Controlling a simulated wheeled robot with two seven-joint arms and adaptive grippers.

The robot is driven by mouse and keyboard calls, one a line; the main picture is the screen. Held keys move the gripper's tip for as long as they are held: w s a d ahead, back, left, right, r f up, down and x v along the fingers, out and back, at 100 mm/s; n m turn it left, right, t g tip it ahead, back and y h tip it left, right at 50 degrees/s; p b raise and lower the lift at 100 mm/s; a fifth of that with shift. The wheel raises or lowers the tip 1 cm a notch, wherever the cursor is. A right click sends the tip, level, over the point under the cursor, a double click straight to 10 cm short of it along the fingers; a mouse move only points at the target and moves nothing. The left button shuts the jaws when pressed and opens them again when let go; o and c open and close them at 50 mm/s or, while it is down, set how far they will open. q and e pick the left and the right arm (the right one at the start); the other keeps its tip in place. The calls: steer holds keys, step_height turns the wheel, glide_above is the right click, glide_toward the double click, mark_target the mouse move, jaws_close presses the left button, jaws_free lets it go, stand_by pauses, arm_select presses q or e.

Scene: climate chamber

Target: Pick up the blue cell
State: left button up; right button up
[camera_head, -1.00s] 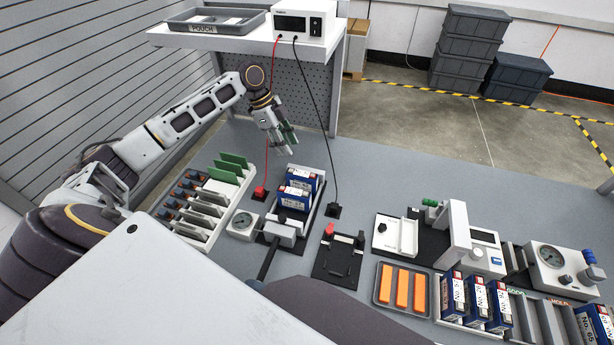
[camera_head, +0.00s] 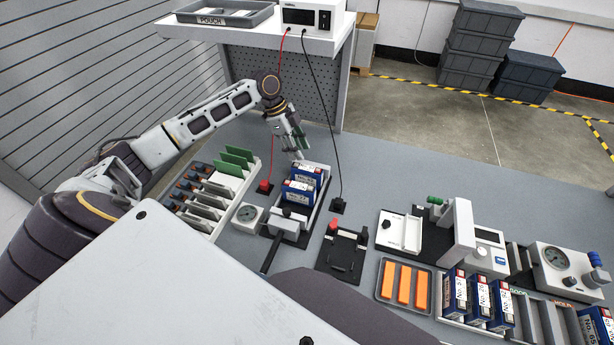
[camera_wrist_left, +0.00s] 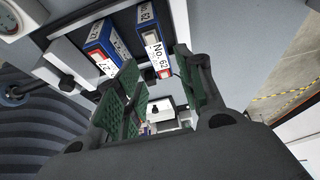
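Two blue cells stand side by side in a grey holder on the bench: a rear one (camera_head: 309,173) and a front one (camera_head: 300,191). In the left wrist view, one cell labelled No. 62 (camera_wrist_left: 150,35) lies just beyond my fingers, and the other cell (camera_wrist_left: 101,47) is to its left. My left gripper (camera_head: 298,149) hangs just behind the rear cell, pointing down. In the left wrist view its green-padded fingers (camera_wrist_left: 163,88) are apart with nothing held between them. My right gripper is not in view.
Red and black cables run down behind. More blue cells (camera_head: 478,303) stand in a rack at right, beyond an orange-bar tray (camera_head: 380,294). Bench behind is clear.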

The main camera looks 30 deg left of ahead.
mark_target(306, 168)
arm_select(q)
steer(key=shift+x, duration=1.95)
steer(key=shift+s+p+x, duration=0.2)
steer(key=shift+p+x, duration=0.15)
steer(key=shift+x, duration=2.25)
steer(key=shift+d, duration=0.1)
steer(key=shift+r, duration=0.1)
jaws_close()
